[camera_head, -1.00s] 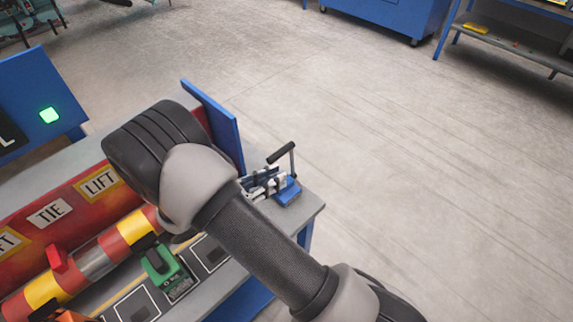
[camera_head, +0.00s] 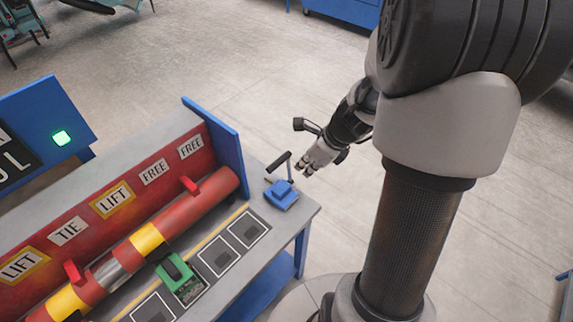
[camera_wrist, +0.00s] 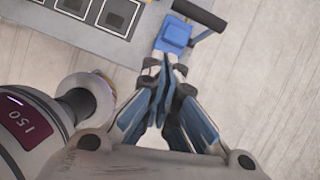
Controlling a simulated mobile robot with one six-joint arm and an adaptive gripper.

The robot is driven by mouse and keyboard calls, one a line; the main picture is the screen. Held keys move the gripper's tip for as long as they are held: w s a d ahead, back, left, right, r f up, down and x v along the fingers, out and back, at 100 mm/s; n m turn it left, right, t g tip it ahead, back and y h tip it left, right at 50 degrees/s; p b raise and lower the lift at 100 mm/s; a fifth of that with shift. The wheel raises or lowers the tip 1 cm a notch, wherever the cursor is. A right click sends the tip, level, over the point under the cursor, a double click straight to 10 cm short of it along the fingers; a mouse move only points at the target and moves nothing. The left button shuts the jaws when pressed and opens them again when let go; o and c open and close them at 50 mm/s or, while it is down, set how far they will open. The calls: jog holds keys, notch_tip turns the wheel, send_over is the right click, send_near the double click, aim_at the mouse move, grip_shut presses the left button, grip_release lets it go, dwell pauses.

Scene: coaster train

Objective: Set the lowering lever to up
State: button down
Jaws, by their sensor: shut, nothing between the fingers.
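The lever, with a blue base (camera_head: 281,195), an upright post and a black handle (camera_head: 278,162), stands at the right end of the grey bench. No label shows on it. The post looks roughly upright. In the wrist view the blue base (camera_wrist: 173,36) and black handle (camera_wrist: 200,15) lie just beyond my fingertips. My gripper (camera_head: 305,172) is just right of the lever in the head view, off the bench end. In the wrist view my gripper (camera_wrist: 164,66) is shut and empty, its tips together near the base's edge. I cannot tell whether it touches the lever.
A red and yellow tube (camera_head: 205,198) with red handles runs along the bench before a red panel with TIE, LIFT and FREE labels. A green block (camera_head: 178,276) sits on a marked square. A blue end plate (camera_head: 214,140) stands near the lever. The floor to the right is clear.

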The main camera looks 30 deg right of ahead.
jog(key=w+f+m+b, duration=0.2)
jog(key=w+f+b, duration=0.3)
jog(key=w+f, duration=0.3)
jog(key=shift+a+f+t+h, duration=0.3)
jog(key=shift+f, duration=0.15)
jog(key=shift+w, duration=0.1)
